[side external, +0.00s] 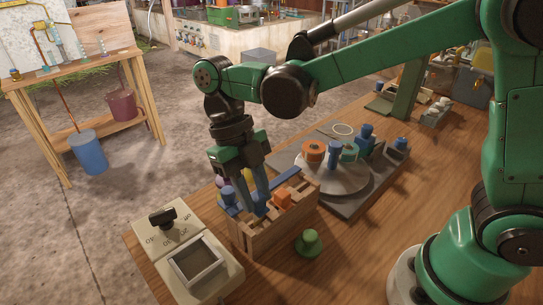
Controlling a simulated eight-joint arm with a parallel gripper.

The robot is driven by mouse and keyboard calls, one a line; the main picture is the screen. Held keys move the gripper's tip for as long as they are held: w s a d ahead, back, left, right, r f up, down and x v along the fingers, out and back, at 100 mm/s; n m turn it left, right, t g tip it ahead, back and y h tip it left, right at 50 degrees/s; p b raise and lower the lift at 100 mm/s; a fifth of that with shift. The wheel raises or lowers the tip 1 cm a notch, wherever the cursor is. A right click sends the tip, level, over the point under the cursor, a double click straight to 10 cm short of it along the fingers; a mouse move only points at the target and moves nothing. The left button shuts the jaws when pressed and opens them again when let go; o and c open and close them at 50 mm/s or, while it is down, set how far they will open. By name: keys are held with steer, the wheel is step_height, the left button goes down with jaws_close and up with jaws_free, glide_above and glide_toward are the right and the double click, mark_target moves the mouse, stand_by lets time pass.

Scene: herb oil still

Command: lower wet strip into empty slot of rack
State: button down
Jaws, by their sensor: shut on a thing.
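The wooden rack (275,235) stands near the table's front-left edge, with an orange block (283,199) and blue pieces in its top. My gripper (259,210) points down over the left part of the rack, its blue-grey fingers close together at the rack's top. It is shut on the strip, which is mostly hidden by the fingers. I cannot tell whether the strip's lower end is inside a slot or just above it. The empty slot cannot be made out behind the fingers.
Behind are a round plate (330,182) with orange, blue and green parts, and a dark tray.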

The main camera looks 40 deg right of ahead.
mark_target(254, 194)
steer(key=shift+f, duration=1.35)
steer(key=shift+f, duration=0.4)
steer(key=c, duration=0.5)
jaws_free()
steer(key=shift+c, duration=0.6)
steer(key=shift+r, duration=3.5)
